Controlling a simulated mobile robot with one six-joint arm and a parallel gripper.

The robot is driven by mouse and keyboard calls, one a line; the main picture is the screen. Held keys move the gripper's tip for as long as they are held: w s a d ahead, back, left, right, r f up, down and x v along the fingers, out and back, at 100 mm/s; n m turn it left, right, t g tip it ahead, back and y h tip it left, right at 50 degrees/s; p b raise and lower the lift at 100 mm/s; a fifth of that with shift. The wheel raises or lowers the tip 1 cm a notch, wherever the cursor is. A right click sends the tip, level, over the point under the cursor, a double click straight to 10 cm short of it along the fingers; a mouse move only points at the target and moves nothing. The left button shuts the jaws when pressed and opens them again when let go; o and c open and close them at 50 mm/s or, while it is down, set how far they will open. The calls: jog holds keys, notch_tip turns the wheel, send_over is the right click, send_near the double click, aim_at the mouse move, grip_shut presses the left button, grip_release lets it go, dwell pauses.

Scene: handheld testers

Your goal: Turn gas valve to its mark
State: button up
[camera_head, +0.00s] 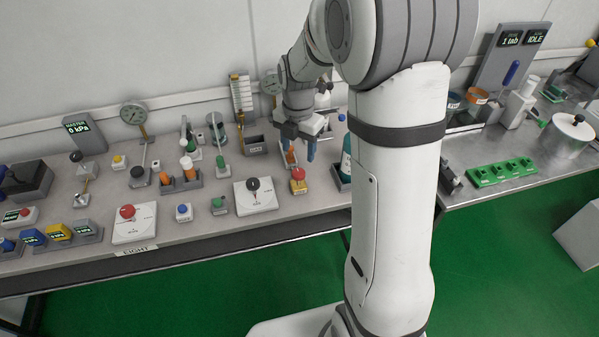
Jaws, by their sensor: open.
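My gripper (299,150) hangs over the bench with its fingers apart and pointing down. It is above and behind a red-topped yellow button (298,175); I see nothing held between the fingers. No part is readably labelled as the gas valve. Two knobs on white plates could be it: a red knob (127,212) at the front left and a dark knob (253,184) to the left of my gripper. Marks on these plates are too small to read. My own arm hides part of the bench to the right of the gripper.
The grey bench (190,244) is crowded. A teal bottle (346,158) stands close right of my gripper. A green block (502,172) and a pot (568,135) are farther right. Green floor lies in front.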

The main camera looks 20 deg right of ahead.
aim_at(298, 172)
notch_tip(298, 172, down, 8)
jog(key=shift+r, duration=0.1)
dwell(0.4)
jog(key=c, duration=1)
